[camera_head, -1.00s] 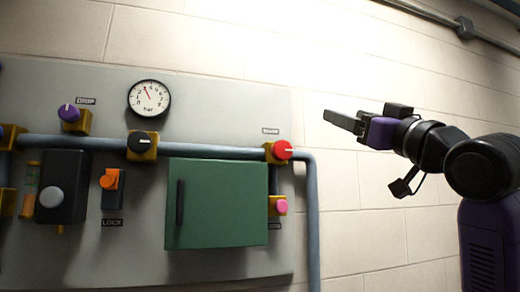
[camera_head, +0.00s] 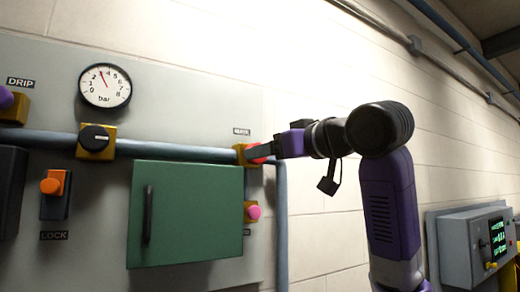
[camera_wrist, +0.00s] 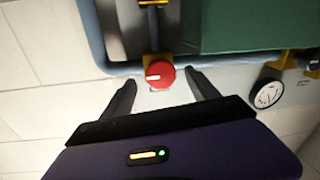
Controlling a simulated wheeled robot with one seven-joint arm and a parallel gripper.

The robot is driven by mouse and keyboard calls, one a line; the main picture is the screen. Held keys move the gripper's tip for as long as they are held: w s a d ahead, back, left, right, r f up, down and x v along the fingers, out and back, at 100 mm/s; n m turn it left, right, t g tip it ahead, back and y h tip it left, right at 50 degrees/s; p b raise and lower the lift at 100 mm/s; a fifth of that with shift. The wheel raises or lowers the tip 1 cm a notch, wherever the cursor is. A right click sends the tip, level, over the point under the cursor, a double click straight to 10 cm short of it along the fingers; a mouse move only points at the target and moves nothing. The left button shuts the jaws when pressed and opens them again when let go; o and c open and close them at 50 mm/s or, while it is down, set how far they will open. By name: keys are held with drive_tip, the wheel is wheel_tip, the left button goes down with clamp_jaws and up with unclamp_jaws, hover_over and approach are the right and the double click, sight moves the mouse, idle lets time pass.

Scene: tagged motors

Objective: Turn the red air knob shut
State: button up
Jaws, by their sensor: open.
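The red air knob (camera_wrist: 160,75) sits on a yellow valve body on the pipe. It has a white pointer mark on its face. In the wrist view it shows between and just beyond my two open fingers, and neither finger appears to touch it. In the head view the red knob (camera_head: 257,154) is partly hidden behind my gripper (camera_head: 262,153), whose fingers reach it from the right. My gripper also shows in the wrist view (camera_wrist: 163,88), open and empty.
A green cabinet (camera_head: 187,213) with a dark handle is just below left of the knob. A pink button (camera_head: 254,212) is below it. A black knob (camera_head: 95,138), a gauge (camera_head: 105,85) and an orange switch (camera_head: 52,186) are farther left. A grey pipe (camera_head: 282,240) runs down the right.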

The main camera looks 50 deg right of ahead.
drive_tip(key=shift+w+d+p, duration=0.15)
drive_tip(key=shift+w+p, duration=0.1)
drive_tip(key=shift+w, duration=0.65)
drive_tip(key=shift+w+d+p, duration=0.15)
drive_tip(key=shift+w+p, duration=0.1)
drive_tip(key=shift+w, duration=0.6)
drive_tip(key=c, duration=1.4)
